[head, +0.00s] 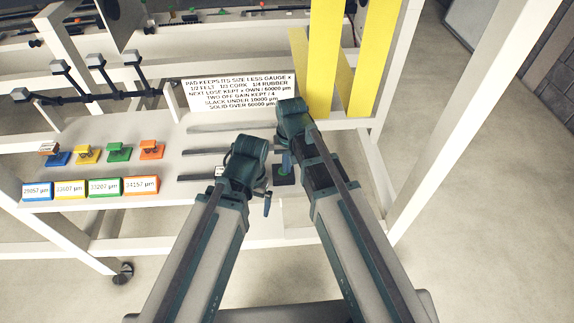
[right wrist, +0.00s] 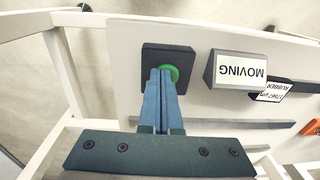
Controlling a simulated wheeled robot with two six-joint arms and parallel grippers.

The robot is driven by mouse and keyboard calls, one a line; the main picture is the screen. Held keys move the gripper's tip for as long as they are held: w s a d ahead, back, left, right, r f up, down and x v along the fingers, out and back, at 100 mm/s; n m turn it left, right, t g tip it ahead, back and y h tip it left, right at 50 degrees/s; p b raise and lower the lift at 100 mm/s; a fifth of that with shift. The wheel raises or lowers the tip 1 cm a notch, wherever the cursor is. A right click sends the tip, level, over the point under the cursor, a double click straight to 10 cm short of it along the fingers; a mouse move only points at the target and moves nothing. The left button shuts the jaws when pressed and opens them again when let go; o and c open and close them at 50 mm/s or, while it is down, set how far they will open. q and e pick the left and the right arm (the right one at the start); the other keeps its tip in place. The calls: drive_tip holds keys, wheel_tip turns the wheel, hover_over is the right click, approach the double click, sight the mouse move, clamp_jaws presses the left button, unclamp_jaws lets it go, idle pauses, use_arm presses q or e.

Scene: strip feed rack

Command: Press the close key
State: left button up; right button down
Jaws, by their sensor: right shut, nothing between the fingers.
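A round green key (right wrist: 171,73) sits on a black square base (right wrist: 153,57) in the right wrist view; no name shows on it. The base also shows in the head view (head: 284,180), partly hidden by my right arm. My right gripper (right wrist: 165,72) is shut and empty, its blue fingertips over the key and covering part of it. I cannot tell whether they touch it. In the head view the right gripper (head: 286,163) points down at the base. My left gripper (head: 266,205) is mostly hidden behind its own wrist, left of the base.
A grey block labelled MOVING (right wrist: 238,70) stands beside the base. A white text sign (head: 238,92) stands behind. Blue, yellow, green and orange pieces (head: 120,152) with matching micrometre labels (head: 90,188) sit on the shelf's left. Yellow strips (head: 325,60) rise at the back right.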

use_arm(q)
drive_tip(key=shift+f, duration=0.15)
use_arm(e)
drive_tip(key=shift+s+f, duration=0.1)
drive_tip(key=shift+s, duration=0.25)
use_arm(q)
wheel_tip(320, 180, up, 14)
drive_tip(key=p, duration=1.4)
drive_tip(key=shift+a+p, duration=0.25)
drive_tip(key=shift+p, duration=0.15)
use_arm(e)
wheel_tip(320, 180, up, 14)
drive_tip(key=shift+w+d, duration=0.2)
drive_tip(key=shift+d, duration=0.1)
use_arm(q)
drive_tip(key=shift+w, duration=0.1)
